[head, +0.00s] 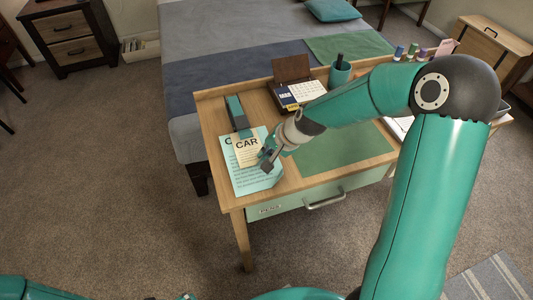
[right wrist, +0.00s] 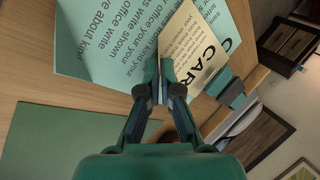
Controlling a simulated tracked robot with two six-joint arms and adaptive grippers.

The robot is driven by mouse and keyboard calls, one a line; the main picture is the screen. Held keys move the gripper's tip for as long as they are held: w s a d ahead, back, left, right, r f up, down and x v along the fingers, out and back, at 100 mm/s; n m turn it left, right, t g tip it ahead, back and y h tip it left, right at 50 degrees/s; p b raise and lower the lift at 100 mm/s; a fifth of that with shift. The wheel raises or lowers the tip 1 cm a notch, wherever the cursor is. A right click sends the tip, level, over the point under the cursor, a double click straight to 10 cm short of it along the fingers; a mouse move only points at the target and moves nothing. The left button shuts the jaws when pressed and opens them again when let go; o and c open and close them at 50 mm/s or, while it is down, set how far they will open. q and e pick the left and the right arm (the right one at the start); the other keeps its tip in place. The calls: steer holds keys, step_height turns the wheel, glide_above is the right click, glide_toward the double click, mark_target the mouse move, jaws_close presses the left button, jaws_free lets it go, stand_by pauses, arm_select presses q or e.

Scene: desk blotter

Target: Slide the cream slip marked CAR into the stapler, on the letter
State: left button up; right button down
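The cream slip marked CAR (head: 247,151) lies over the upper part of the pale teal letter (head: 254,183). In the right wrist view the slip (right wrist: 195,45) slants across the letter (right wrist: 105,40), one edge at my fingertips. My right gripper (head: 269,158) is at the slip's right edge, low over the letter. In the right wrist view its fingers (right wrist: 160,72) are close together, pinching the slip's edge. The teal stapler (head: 237,113) lies just beyond the slip's far edge; its end also shows in the right wrist view (right wrist: 232,90). I cannot tell whether slip and stapler touch.
A green blotter (head: 345,150) covers the desk's middle, right of the letter. Behind it are a calendar (head: 300,93) and a teal pen cup (head: 339,75). A drawer (head: 315,200) is in the desk's front. A bed (head: 200,60) stands behind the desk.

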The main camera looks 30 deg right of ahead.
steer(key=c, duration=1.9)
jaws_free()
steer(key=o, duration=0.7)
steer(key=shift+c, duration=0.2)
steer(key=v, duration=1.2)
steer(key=shift+w, duration=0.1)
